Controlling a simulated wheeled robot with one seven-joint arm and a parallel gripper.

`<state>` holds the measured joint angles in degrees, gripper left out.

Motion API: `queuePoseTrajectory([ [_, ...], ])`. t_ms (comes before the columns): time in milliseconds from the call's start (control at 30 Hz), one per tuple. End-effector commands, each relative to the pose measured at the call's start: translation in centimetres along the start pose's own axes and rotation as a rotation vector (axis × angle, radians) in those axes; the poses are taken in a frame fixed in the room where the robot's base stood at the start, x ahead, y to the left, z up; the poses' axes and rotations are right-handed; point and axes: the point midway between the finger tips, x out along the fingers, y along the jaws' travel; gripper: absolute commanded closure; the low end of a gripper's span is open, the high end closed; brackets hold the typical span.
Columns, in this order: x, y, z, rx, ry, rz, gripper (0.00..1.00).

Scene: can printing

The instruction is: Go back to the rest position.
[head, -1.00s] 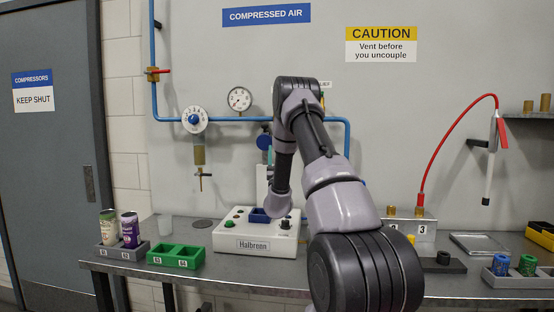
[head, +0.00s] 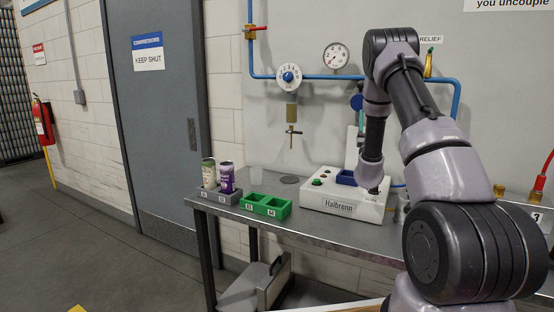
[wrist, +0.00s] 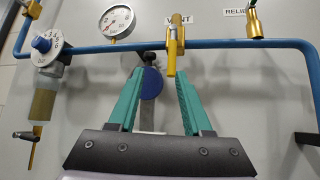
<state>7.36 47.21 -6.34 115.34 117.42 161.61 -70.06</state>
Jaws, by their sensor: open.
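My gripper (wrist: 157,100) shows in the wrist view with two teal fingers spread apart and nothing between them. It faces the wall piping, with a yellow vent valve (wrist: 175,45) and a blue round part (wrist: 150,84) seen beyond the fingers.
A steel bench (head: 300,225) holds a green two-slot holder (head: 265,206) and a grey holder (head: 218,197) with a green-white can (head: 208,173) and a purple can (head: 226,177). A blue pipe (head: 310,77), dial (head: 289,76) and gauge (head: 336,56) line the wall. A grey door (head: 155,120) stands left; floor there is open.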

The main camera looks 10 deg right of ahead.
Motion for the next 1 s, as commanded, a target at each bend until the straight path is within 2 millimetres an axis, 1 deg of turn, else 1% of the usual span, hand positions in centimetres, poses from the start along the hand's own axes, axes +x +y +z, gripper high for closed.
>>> queuePoseTrajectory([
  [33, 1.0, 1.4, 1.4, 0.026, -0.014, 0.051, 0.50],
  [67, 1.6, 2.5, 2.4, 0.046, -0.020, 0.095, 0.50],
  [133, 2.9, 5.7, 5.4, 0.099, -0.041, 0.224, 0.50],
  [167, 3.3, 7.3, 6.9, 0.123, -0.050, 0.292, 0.50],
  [200, 3.6, 9.5, 9.1, 0.153, -0.062, 0.386, 0.50],
  [267, 3.6, 12.7, 12.5, 0.189, -0.082, 0.536, 0.50],
  [300, 3.2, 14.6, 14.9, 0.209, -0.094, 0.637, 0.50],
  [367, 2.1, 17.4, 18.5, 0.228, -0.111, 0.792, 0.50],
  [400, 1.0, 19.0, 20.9, 0.234, -0.123, 0.899, 0.50],
  [467, -1.2, 21.1, 24.3, 0.230, -0.138, 1.063, 0.50],
  [500, -2.9, 22.3, 26.5, 0.218, -0.147, 1.171, 0.50],
  [533, -4.3, 22.9, 27.9, 0.205, -0.153, 1.251, 0.50],
  [567, -5.8, 23.5, 29.3, 0.185, -0.158, 1.329, 0.50],
  [600, -7.8, 23.9, 30.9, 0.153, -0.164, 1.432, 0.50],
  [633, -9.4, 24.1, 32.0, 0.124, -0.167, 1.508, 0.50],
  [667, -11.0, 24.2, 33.0, 0.089, -0.170, 1.582, 0.50],
  [700, -13.2, 24.1, 34.1, 0.037, -0.173, 1.677, 0.50],
  [767, -16.3, 23.5, 35.4, -0.057, -0.176, 1.812, 0.50],
  [800, -18.3, 22.9, 36.0, -0.131, -0.177, 1.896, 0.50],
  [867, -21.0, 21.6, 36.5, -0.256, -0.175, 2.010, 0.50],
  [900, -22.6, 20.5, 36.7, -0.351, -0.175, 2.076, 0.50],
  [967, -24.6, 18.6, 36.6, -0.506, -0.170, 2.162, 0.50],
  [1000, -25.6, 17.3, 36.5, -0.619, -0.169, 2.208, 0.50],
])
